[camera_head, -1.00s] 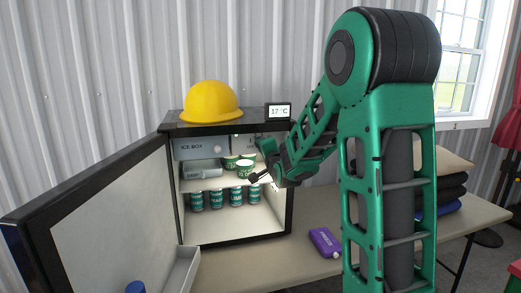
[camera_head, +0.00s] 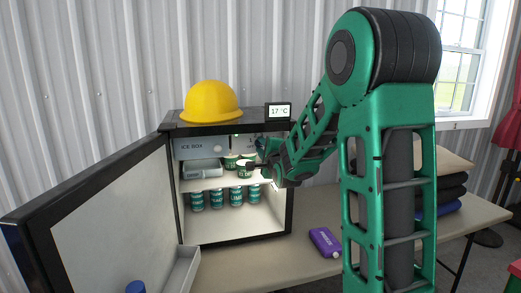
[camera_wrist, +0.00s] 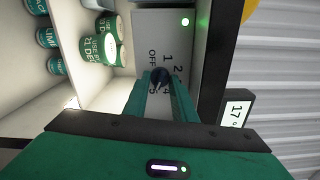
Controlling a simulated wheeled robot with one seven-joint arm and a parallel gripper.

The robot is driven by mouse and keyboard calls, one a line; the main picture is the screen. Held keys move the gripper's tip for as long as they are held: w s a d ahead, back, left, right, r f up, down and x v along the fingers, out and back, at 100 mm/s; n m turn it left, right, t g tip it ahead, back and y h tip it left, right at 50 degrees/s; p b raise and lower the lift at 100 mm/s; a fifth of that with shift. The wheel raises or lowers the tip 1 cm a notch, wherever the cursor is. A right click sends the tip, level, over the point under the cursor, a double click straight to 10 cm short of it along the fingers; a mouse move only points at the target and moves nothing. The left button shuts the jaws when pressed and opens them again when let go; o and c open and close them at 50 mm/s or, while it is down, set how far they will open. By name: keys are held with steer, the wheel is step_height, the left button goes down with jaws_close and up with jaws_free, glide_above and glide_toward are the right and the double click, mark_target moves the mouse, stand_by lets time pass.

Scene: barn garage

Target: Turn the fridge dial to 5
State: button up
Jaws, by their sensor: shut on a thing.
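The small fridge (camera_head: 288,205) stands open on the table. Its dial (camera_wrist: 160,76) is a dark knob on a light panel, with printed OFF, 1, 2, 4 and 5 visible around it. My gripper (camera_wrist: 161,80) is shut on the dial, with a green finger on either side of it. The fingers cover part of the markings, and the dial's exact setting cannot be read. In the head view my gripper (camera_head: 259,156) is at the upper right of the fridge interior, where my arm hides the dial.
The open fridge door (camera_head: 105,215) extends left. A yellow hard hat (camera_head: 211,102) and a 17 °C display (camera_head: 279,111) sit on top. A purple container (camera_head: 325,242) lies on the table.

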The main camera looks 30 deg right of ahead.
steer(key=shift+s+d+f, duration=0.1)
steer(key=shift+s+f, duration=0.05)
steer(key=shift+f, duration=0.2)
steer(key=o, duration=1)
steer(key=shift+o, duration=0.2)
steer(key=shift+r, duration=0.15)
steer(key=v, duration=1)
steer(key=shift+s, duration=0.25)
